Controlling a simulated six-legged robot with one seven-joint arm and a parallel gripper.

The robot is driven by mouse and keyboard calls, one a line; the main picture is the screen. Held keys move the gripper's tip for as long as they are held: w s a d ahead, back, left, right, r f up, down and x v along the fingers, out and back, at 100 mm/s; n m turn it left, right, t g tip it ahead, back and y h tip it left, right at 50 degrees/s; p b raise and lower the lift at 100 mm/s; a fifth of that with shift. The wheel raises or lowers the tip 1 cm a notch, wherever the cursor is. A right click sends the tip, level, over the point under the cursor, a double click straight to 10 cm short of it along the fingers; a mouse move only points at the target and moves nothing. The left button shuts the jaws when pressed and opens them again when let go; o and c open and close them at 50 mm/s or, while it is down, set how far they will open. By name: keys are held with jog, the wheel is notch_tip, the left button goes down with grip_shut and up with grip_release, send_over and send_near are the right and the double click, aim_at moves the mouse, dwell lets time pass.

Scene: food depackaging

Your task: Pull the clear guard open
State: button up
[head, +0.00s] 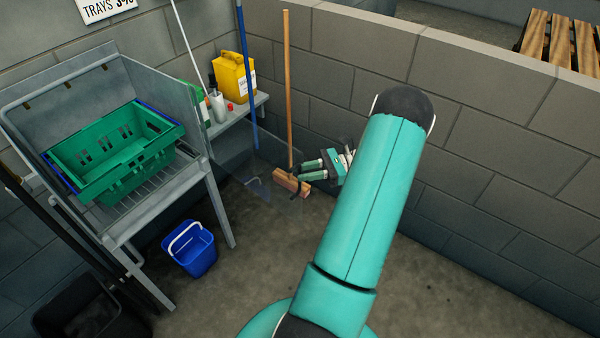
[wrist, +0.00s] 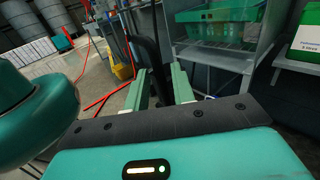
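The clear guard (head: 232,172) is a faint see-through pane in the head view. It stands out from the right side of the grey metal stand (head: 222,205), reaching toward my gripper. My gripper (head: 302,171) is at the pane's far right edge, its two pale green fingers pointing left. In the wrist view the fingers (wrist: 160,88) are apart. A dark upright piece (wrist: 152,65) shows between them, closer to the left finger; I cannot tell whether it touches or is the guard's handle. The pane itself is hard to make out in the wrist view.
A green crate (head: 92,181) sits on the stand. A blue bucket (head: 190,250) is on the floor beneath. A yellow container (head: 234,77) is on a side shelf. A wooden-handled broom (head: 287,90) leans on the block wall behind my gripper. Floor right of the bucket is clear.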

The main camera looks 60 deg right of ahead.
jog(key=v, duration=1.2)
